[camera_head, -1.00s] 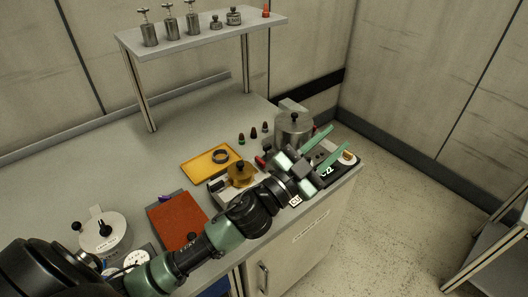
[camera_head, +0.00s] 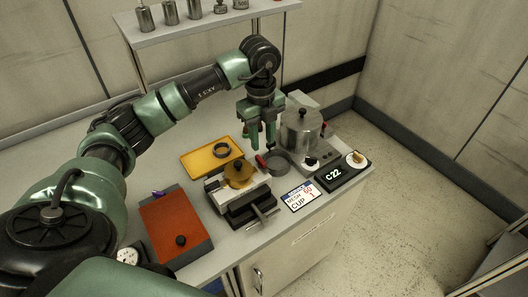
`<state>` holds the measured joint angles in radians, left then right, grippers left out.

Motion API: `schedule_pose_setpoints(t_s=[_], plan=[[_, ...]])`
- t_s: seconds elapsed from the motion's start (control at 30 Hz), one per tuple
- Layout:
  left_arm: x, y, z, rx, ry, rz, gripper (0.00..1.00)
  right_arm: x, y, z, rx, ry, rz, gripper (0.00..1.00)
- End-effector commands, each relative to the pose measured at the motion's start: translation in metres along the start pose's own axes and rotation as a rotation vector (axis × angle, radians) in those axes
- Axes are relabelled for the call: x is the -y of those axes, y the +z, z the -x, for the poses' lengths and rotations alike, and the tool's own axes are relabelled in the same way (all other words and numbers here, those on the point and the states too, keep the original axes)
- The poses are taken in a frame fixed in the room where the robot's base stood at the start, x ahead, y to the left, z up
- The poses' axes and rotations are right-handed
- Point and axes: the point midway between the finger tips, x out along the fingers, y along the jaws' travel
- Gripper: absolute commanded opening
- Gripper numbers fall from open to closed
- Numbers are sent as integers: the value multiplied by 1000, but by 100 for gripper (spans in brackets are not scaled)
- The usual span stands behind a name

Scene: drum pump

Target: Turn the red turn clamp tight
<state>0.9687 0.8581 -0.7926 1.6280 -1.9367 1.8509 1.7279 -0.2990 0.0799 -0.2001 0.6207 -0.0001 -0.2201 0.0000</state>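A small red part (camera_head: 260,162), which looks like the handle of the turn clamp, sits between the brass-topped fixture (camera_head: 239,173) and the steel pot (camera_head: 301,130). It is small in view, and I cannot tell how tight it is. My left gripper (camera_head: 263,147) points down just behind and above the red part. Its two fingers are apart with nothing visible between them. I cannot tell whether a fingertip touches anything. My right gripper is not in view.
A yellow tray (camera_head: 195,166) with a dark ring lies left of the gripper. A red-brown board (camera_head: 172,222) lies nearer. A label card (camera_head: 301,197) and a display reading C22 (camera_head: 334,175) stand at the right. The shelf (camera_head: 185,34) stands behind my arm.

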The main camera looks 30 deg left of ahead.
Motion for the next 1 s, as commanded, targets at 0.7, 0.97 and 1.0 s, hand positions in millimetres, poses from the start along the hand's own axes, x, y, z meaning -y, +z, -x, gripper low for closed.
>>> schedule_pose_setpoints(t_s=[0.7, 0.97, 1.0], plan=[[-5, 6, -75, 16, 17, 15, 33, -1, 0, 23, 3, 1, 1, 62], [-5, 6, -76, 16, 16, 15, 24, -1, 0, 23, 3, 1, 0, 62], [-5, 6, -76, 16, 16, 15, 13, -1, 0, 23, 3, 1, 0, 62]])
